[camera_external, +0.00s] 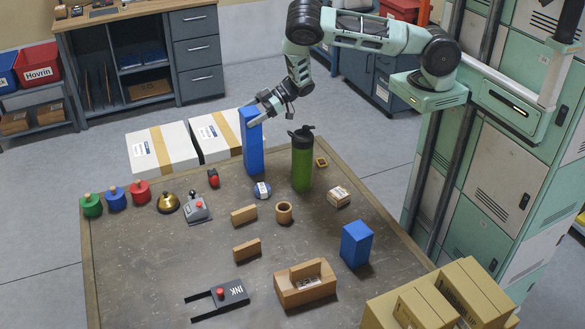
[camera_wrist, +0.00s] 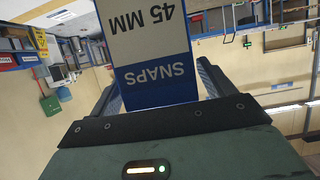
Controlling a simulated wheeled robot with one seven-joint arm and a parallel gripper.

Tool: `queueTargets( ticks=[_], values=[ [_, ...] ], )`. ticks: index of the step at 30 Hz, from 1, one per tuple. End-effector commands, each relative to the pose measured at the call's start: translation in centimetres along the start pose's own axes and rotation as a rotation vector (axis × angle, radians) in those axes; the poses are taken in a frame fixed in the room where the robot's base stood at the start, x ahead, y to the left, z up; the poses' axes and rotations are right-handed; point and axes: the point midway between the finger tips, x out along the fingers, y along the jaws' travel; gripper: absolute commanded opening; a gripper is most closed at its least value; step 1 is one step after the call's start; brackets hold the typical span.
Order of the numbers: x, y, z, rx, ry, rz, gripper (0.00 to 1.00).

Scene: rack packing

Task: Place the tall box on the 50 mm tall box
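A tall, narrow blue box (camera_external: 253,148) stands upright near the table's far edge. My gripper (camera_external: 258,112) is at its top, with its fingers on either side. In the wrist view, a white and blue box face (camera_wrist: 155,75) marked "45 MM" and "SNAPS" fills the space between the fingers, which appear closed on it. I cannot tell whether the box's bottom touches the table. A shorter blue box (camera_external: 357,243) stands upright at the right of the table, apart from my gripper. No size label is readable on it.
A green bottle (camera_external: 302,165) stands just right of the tall box. Cardboard boxes (camera_external: 440,300) stand at the front right.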

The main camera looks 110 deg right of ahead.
Motion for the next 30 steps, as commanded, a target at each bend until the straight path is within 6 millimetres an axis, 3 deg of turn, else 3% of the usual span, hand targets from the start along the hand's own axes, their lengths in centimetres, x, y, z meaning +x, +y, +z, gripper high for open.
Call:
queueTargets(
  ticks=[8,24,30],
  values=[
    [-0.5,0.1,-0.1,0.0,-0.001,0.001,0.82],
    [-10.3,0.1,0.0,0.0,0.001,0.003,0.82],
    [-11.9,0.0,-0.1,0.0,0.0,0.001,0.82]
  ],
)
